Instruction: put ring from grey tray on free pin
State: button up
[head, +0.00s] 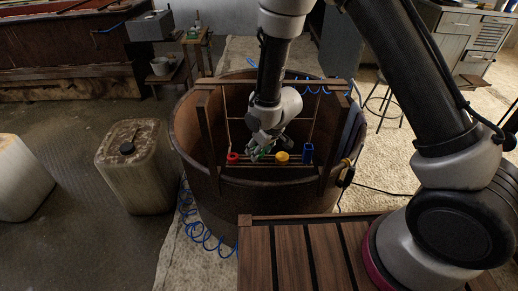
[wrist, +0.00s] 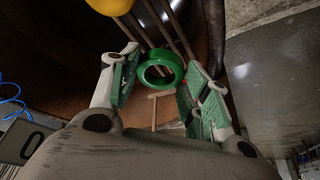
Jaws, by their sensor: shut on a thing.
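My gripper (head: 262,146) is over the rack rail inside the round tub. In the wrist view its fingers (wrist: 162,78) are on both sides of a green ring (wrist: 163,53) and shut on it. The ring's hole faces the wrist camera. In the head view a bit of the green ring (head: 261,154) shows under the gripper, between a red piece (head: 232,158) and a yellow piece (head: 282,158). A blue piece (head: 307,153) stands at the right end. A thin wooden T-shaped piece (wrist: 155,108) shows below the ring; I cannot tell if it is a pin. I cannot make out a grey tray.
The round brown tub (head: 200,170) has wooden uprights and a top bar (head: 225,81) close around my arm. Wooden rods (wrist: 176,25) run past the ring. A blue coiled hose (head: 193,220) hangs outside the tub. A slatted wooden top (head: 290,250) is in front.

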jog(key=shift+f, duration=0.2)
jog(key=shift+f, duration=1.3)
jog(key=o, duration=1.1)
